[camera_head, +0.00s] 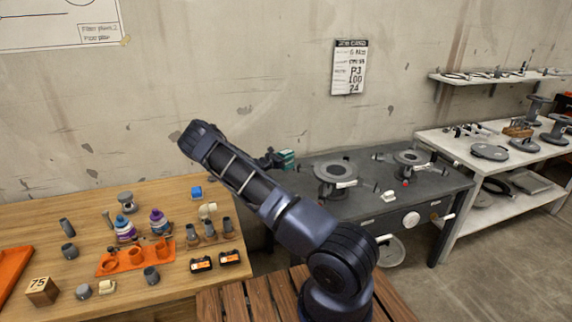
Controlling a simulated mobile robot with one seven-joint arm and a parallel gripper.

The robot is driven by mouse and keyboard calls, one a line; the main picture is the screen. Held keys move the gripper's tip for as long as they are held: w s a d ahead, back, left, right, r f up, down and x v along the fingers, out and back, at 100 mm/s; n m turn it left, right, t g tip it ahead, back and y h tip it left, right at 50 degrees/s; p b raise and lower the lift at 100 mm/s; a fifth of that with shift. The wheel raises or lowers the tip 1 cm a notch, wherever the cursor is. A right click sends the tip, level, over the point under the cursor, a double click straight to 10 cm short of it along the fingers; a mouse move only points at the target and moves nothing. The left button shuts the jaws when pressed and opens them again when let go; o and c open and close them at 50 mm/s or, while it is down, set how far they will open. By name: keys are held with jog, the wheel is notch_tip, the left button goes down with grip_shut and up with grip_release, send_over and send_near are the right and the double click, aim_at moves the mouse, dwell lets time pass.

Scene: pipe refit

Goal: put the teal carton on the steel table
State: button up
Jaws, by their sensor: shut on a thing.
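The teal carton (288,157) is small in view, by the back left corner of the steel table. My gripper (274,159) is at its left side and is shut on it. My forearm hides part of the gripper, and the fingertips are too small to make out clearly. I cannot tell whether the carton is above the table top or touching it. The steel table (376,189) is dark grey, with its top in view to the right of my arm.
Two grey flanged fittings (336,174) (411,158) and a small white item (389,196) stand on the steel table. A wooden table (170,282) at left holds cups, bottles and an orange rack (136,257). A white shelf table (455,147) stands at right.

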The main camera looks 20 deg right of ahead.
jog(key=shift+f, duration=2.15)
jog(key=shift+f, duration=0.1)
jog(key=o, duration=1.2)
jog(key=shift+c, duration=0.2)
